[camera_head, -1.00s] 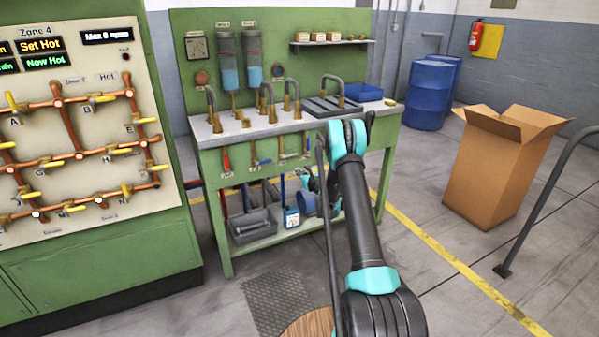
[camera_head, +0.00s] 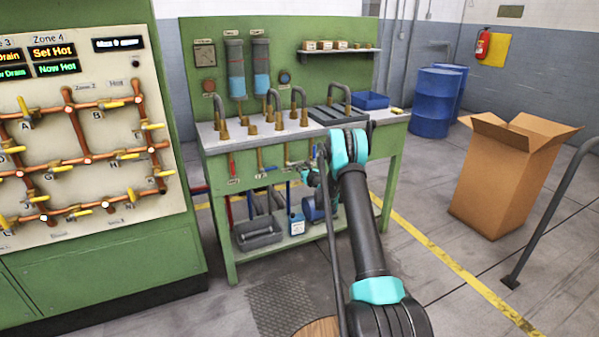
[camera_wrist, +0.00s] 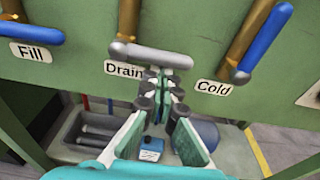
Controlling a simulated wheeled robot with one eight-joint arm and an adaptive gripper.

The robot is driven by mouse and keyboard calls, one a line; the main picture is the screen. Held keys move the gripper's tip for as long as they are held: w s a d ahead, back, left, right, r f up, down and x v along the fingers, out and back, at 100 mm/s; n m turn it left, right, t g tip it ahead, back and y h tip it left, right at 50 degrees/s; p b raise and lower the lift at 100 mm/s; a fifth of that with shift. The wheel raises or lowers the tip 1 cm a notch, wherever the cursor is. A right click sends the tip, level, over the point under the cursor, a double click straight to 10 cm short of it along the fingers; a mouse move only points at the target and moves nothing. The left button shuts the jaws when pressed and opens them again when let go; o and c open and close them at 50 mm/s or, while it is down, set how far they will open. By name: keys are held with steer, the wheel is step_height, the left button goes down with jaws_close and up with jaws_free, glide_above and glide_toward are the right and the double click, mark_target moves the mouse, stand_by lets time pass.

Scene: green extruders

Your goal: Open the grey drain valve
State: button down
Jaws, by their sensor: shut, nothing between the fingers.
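The grey drain valve handle (camera_wrist: 155,57) lies crosswise, pointing right from the lower end of its brass pipe (camera_wrist: 128,15) on the green bench front. The white "Drain" label (camera_wrist: 123,69) is just below it, partly covered. My gripper (camera_wrist: 163,77) is shut with nothing between its fingers. Its tips are right below the grey handle in the wrist view; I cannot tell whether they touch it. In the head view my gripper (camera_head: 311,178) is low at the bench front, partly hidden by my arm.
The blue "Fill" handle (camera_wrist: 30,33) is left of the drain valve and the blue "Cold" handle (camera_wrist: 264,42) is right. A cardboard box (camera_head: 505,185) stands right on the floor.

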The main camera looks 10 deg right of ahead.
steer(key=shift+d+r+n, duration=0.1)
steer(key=shift+r+n, duration=0.2)
steer(key=shift+n, duration=0.3)
stand_by(0.3)
step_height(320, 180, up, 3)
steer(key=n, duration=0.2)
steer(key=n+h, duration=0.1)
steer(key=n, duration=0.2)
steer(key=shift+f+t, duration=0.2)
steer(key=shift+t, duration=0.1)
steer(key=r+n, duration=0.1)
steer(key=n, duration=0.1)
steer(key=a+r+n, duration=0.1)
steer(key=n, duration=0.1)
steer(key=shift+s+t+h, duration=0.1)
steer(key=shift+t+h, duration=0.2)
steer(key=shift+h, duration=0.1)
steer(key=shift+a+r+n, duration=0.2)
steer(key=shift+r+n, duration=0.05)
steer(key=shift+n, duration=0.65)
steer(key=shift+s+a+r+n, duration=0.15)
steer(key=shift+a+r+n, duration=0.1)
steer(key=shift+n, duration=0.05)
steer(key=shift+d, duration=0.1)
